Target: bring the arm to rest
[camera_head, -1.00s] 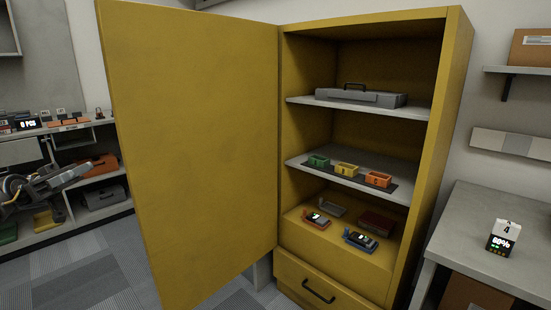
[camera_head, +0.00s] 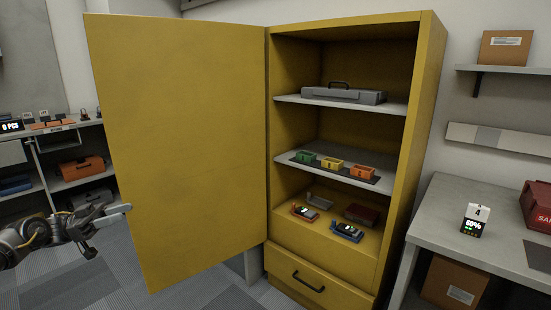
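My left gripper (camera_head: 112,231) comes in from the left edge. It stands in front of the lower left part of the open yellow cabinet door (camera_head: 185,140). Its two fingers are spread apart with nothing between them. My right gripper is not in view.
The yellow cabinet (camera_head: 415,120) stands open with its drawer (camera_head: 318,284) shut. Its shelves hold a grey case (camera_head: 342,95), small coloured bins (camera_head: 332,164) and handheld devices (camera_head: 346,231). A grey table (camera_head: 450,215) is on the right. Shelving with an orange case (camera_head: 82,168) is at the left.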

